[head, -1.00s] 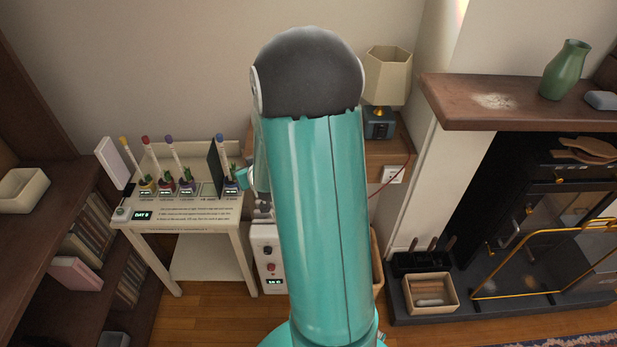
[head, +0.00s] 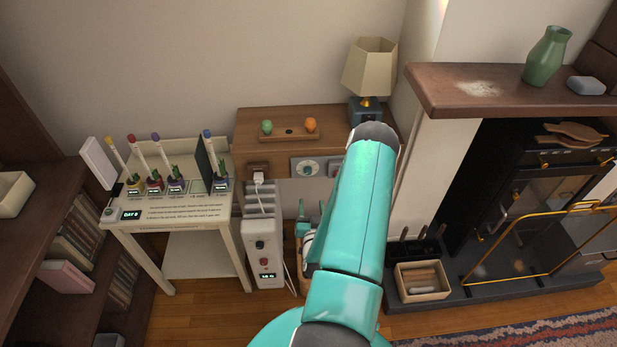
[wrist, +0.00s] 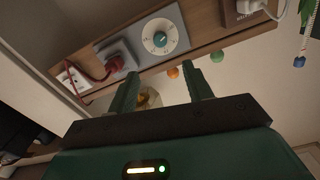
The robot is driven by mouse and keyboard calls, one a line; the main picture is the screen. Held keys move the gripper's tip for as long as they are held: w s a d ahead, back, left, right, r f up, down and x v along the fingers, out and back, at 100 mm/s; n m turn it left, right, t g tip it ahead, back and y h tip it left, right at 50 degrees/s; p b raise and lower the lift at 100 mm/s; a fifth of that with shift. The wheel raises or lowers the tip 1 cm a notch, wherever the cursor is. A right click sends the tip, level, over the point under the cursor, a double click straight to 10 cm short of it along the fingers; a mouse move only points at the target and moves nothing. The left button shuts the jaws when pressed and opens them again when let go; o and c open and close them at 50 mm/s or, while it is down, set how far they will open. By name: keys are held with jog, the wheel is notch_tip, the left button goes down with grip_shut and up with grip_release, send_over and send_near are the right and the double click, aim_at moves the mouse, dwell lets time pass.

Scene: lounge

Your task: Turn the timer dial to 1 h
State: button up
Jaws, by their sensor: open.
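The timer dial (head: 307,168) is a round teal knob with a white ring on a grey plate, on the front of the wooden cabinet. It also shows in the wrist view (wrist: 160,40), which sees the cabinet upside down. Its marks are too small to read, so I cannot tell its setting. My gripper (wrist: 163,80) is open and empty, its two green fingers apart and pointing towards the cabinet front. The dial appears beyond the fingertips, roughly between them, and is not touched. In the head view teal fingertips (head: 311,212) show below the dial, partly hidden by my arm.
A red plug (wrist: 115,65) with a cord sits beside the dial; a white plug (head: 259,178) is on its other side. Green (head: 267,126) and orange (head: 310,124) knobs and a lamp (head: 369,68) top the cabinet. A white heater-like box (head: 263,250) stands below, near a plant table (head: 190,222).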

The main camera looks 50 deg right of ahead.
aim_at(308, 173)
jog(key=x, duration=1.3)
jog(key=shift+w+d, duration=0.15)
jog(key=shift+w, duration=0.05)
jog(key=c, duration=1)
jog(key=shift+o, duration=0.2)
jog(key=shift+m, duration=0.3)
jog(key=m, duration=1)
